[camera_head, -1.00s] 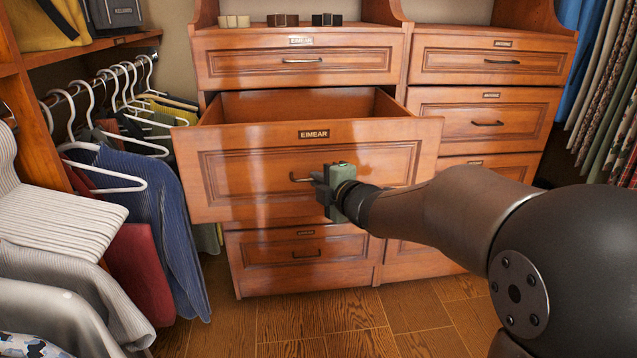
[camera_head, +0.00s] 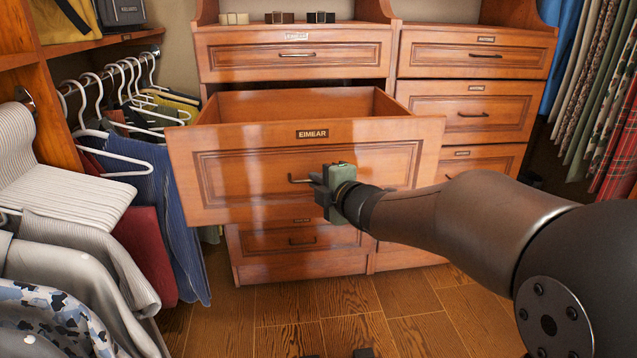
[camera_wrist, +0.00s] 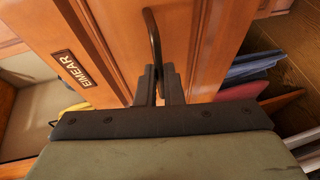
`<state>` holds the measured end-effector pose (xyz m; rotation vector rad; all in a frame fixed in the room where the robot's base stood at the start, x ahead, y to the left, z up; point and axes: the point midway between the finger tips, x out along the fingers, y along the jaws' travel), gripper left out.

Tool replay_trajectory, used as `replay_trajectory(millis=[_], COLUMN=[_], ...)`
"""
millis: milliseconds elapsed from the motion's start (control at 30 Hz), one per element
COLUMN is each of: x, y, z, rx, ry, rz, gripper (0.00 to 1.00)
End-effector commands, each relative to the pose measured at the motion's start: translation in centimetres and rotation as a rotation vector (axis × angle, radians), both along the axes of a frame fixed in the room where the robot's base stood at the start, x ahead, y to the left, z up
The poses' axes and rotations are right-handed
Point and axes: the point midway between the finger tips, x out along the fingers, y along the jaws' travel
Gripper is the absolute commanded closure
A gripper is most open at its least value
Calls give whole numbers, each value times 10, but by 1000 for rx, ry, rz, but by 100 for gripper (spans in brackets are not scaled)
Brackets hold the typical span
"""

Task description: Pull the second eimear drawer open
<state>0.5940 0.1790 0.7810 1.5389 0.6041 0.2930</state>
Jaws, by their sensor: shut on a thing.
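The second drawer of the left column (camera_head: 245,180) carries a dark EIMEAR label (camera_head: 312,134) and stands well out from the cabinet, its inside showing empty where I can see. Its dark bar handle (camera_head: 299,180) is on the front face. My gripper (camera_head: 318,184) is at the handle, shut on it. In the wrist view the handle (camera_wrist: 152,40) runs down between the two dark fingers (camera_wrist: 160,85), and the EIMEAR label (camera_wrist: 74,68) is to the left. The handle's right end is hidden behind my gripper in the head view.
A shut drawer (camera_head: 290,58) is above, also labelled EIMEAR, and another (camera_head: 285,243) is below. A second column of shut drawers (camera_head: 480,105) stands at the right. Hanging clothes (camera_head: 160,190) are close to the open drawer's left side. Wooden floor (camera_head: 310,310) is clear in front.

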Motion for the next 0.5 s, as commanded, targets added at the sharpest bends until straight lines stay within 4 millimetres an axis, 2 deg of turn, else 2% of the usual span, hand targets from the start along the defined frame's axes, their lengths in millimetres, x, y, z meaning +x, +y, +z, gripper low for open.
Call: replay_trajectory(millis=[167,267,300,500], x=[0,0,0,0], y=[-1,-1,-1,0], z=[0,0,0,0], rx=[0,0,0,0], ry=[0,0,0,0], rz=[-3,-3,-2,-1], gripper=[100,73,71,71])
